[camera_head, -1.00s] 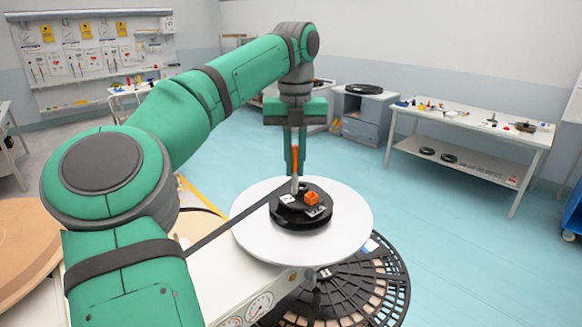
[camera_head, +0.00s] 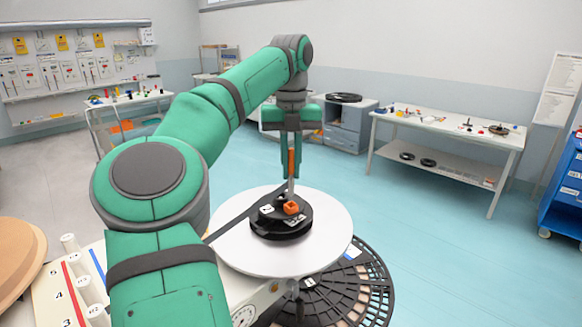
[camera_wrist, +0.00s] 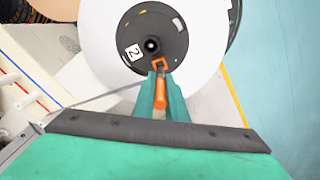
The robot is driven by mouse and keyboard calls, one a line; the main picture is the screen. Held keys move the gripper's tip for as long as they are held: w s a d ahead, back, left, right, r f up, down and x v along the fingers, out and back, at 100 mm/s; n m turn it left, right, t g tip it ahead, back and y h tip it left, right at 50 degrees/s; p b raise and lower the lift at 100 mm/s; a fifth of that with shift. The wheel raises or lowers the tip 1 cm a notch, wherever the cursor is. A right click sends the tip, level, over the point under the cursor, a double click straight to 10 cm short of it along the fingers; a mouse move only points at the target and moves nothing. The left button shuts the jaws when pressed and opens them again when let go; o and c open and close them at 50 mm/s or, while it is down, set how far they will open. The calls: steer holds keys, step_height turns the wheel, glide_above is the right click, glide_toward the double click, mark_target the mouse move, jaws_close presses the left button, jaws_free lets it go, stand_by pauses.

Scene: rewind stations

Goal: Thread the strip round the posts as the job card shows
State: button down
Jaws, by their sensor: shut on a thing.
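My gripper (camera_head: 291,170) points down at the black hub on the white disc, its fingers shut on an upright orange handle (camera_head: 291,160). The handle also shows between the fingers in the wrist view (camera_wrist: 160,96). The dark strip (camera_head: 232,214) runs taut from behind my arm to the hub; in the wrist view it is a thin grey band (camera_wrist: 100,101) reaching my fingers from the left. Whether it joins the handle, I cannot tell. White posts (camera_head: 70,243) stand by printed numbers and red and blue lines at lower left, partly hidden by my arm. I cannot identify the job card.
The black hub (camera_head: 281,224) carries an orange block (camera_head: 291,208) and a white "2" label (camera_wrist: 134,52). It sits on the white disc (camera_head: 330,225). A black slotted reel (camera_head: 365,290) lies below. A side table (camera_head: 450,130) and blue cart (camera_head: 563,195) stand right, with open floor between.

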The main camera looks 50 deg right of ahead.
mark_target(291, 149)
steer(key=shift+f, duration=0.3)
steer(key=shift+f, duration=1.9)
steer(key=c, duration=1.7)
jaws_free()
step_height(291, 149, up, 7)
steer(key=shift+r, duration=0.2)
steer(key=shift+w, duration=0.1)
